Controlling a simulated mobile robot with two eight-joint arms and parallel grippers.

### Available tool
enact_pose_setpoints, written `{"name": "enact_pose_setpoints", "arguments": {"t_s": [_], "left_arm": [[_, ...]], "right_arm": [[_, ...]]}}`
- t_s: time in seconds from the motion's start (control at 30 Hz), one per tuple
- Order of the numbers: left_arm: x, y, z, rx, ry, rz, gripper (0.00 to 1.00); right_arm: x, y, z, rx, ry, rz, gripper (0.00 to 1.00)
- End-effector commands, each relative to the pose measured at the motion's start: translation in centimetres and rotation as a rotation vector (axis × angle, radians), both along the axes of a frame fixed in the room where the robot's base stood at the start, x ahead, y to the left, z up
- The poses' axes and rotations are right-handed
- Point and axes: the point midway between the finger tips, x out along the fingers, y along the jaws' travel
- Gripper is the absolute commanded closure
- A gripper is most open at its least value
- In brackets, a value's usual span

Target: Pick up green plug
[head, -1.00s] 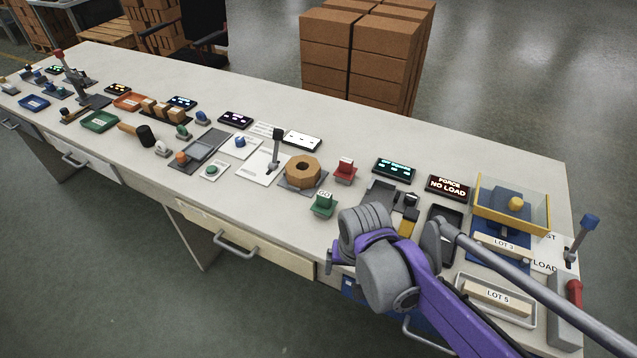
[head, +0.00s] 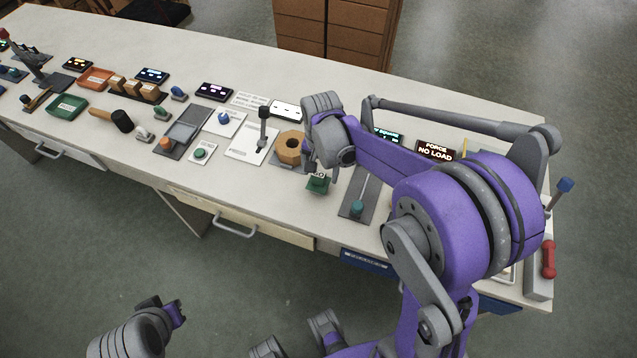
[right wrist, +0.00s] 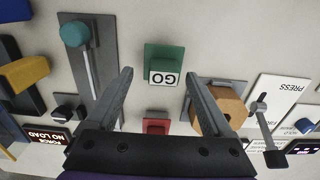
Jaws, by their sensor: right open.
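The green plug (head: 317,186) is a small green block with a white GO label, upright near the front edge of the bench. In the right wrist view the green plug (right wrist: 164,58) shows between the fingertips, slightly beyond them. My right gripper (head: 320,172) is right over or beside the plug in the head view. Its two fingers (right wrist: 160,75) are spread apart in the right wrist view, with nothing held. I cannot tell whether they touch the plug. My left arm shows at the bottom left of the head view, its jaws unclear.
A red plug (right wrist: 156,126) stands behind the green one. A wooden octagonal nut (head: 289,147) is close on one side, partly behind a finger in the wrist view. A slider with a teal knob (head: 357,207) is on the other side. A lever panel (head: 252,146) stands further left.

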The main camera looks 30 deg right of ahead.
Motion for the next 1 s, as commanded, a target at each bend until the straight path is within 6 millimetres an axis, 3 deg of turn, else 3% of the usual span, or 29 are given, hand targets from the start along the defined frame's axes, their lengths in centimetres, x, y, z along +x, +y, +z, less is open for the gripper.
{"name": "enact_pose_setpoints", "arguments": {"t_s": [0.3,0.6,0.9,1.0], "left_arm": [[0.0,0.0,-0.3,0.0,0.001,0.0,1.0],[0.0,0.0,-0.3,0.0,0.001,0.0,1.0],[0.0,0.0,-0.3,0.0,0.001,0.0,1.0],[0.0,0.0,-0.3,0.0,0.001,0.0,1.0]], "right_arm": [[0.2,0.4,-4.3,0.0,0.0,0.001,0.15],[0.2,0.4,-4.7,-0.001,-0.001,0.001,0.17],[0.2,0.4,-4.7,-0.001,-0.001,0.001,0.71],[0.2,0.4,-4.6,-0.001,-0.001,0.001,0.83]]}}
